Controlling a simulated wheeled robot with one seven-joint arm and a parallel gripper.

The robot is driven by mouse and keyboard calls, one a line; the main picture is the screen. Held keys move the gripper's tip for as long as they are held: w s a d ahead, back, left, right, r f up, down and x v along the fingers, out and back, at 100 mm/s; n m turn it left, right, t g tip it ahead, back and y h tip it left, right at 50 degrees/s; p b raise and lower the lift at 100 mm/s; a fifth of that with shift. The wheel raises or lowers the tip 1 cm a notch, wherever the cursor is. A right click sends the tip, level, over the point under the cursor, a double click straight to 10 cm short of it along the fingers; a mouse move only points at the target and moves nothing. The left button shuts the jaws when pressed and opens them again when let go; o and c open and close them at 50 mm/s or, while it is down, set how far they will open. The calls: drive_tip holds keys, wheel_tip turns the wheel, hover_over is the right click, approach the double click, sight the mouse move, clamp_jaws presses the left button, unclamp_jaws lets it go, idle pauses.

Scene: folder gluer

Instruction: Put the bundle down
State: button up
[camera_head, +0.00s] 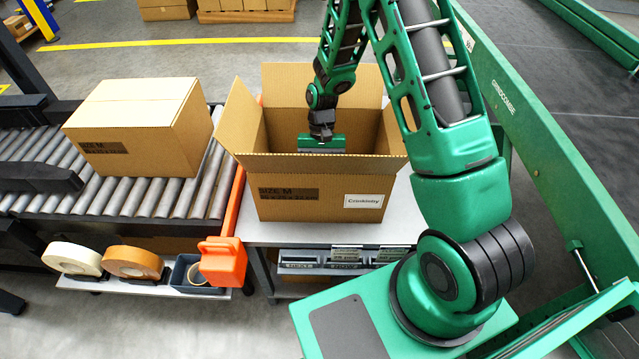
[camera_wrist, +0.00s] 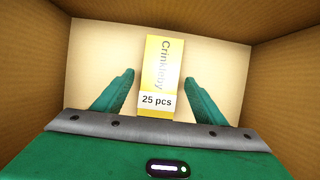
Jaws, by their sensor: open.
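The bundle (camera_wrist: 161,75) is a yellow block with a white "25 pcs" label. In the wrist view it lies inside the box, against the pale bottom. My gripper (camera_wrist: 157,92) is open, with one green finger on each side of the bundle and a visible gap to both. The open cardboard box (camera_head: 315,203) stands on a light table, its flaps spread. In the head view my gripper (camera_head: 321,148) reaches down into the box, and the front wall hides the fingertips and the bundle.
A closed carton (camera_head: 125,135) sits on the roller conveyor (camera_head: 190,190) at the left. Tape rolls (camera_head: 133,262) and an orange device (camera_head: 222,262) are at the front left. A green machine frame (camera_head: 560,150) runs along the right. The box walls surround my gripper closely.

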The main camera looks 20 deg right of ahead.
drive_tip(key=v, duration=1.1)
drive_tip(key=shift+r, duration=0.3)
drive_tip(key=shift+w, duration=0.1)
drive_tip(key=s+d+r+m+t, duration=0.15)
drive_tip(key=d+r+t, duration=0.25)
drive_tip(key=d+r, duration=0.75)
drive_tip(key=s+d+r+m+t+h, duration=0.1)
drive_tip(key=s+d+r+m+t, duration=0.35)
drive_tip(key=r, duration=0.75)
drive_tip(key=s, duration=0.2)
drive_tip(key=s+d+n+g, duration=0.1)
drive_tip(key=s, duration=0.2)
drive_tip(key=s+d+g, duration=0.1)
drive_tip(key=s, duration=0.1)
drive_tip(key=shift+s+f+n+h, duration=0.1)
drive_tip(key=shift+s+n+h, duration=0.3)
drive_tip(key=s+a+f+n+g, duration=0.1)
drive_tip(key=s+f, duration=0.1)
drive_tip(key=s, duration=0.6)
drive_tip(key=s+a+f+n+g, duration=0.1)
drive_tip(key=s+f, duration=0.1)
drive_tip(key=s, duration=0.7)
drive_tip(key=shift+a+f, duration=0.15)
drive_tip(key=shift+a, duration=0.15)
drive_tip(key=shift+c, duration=0.6)
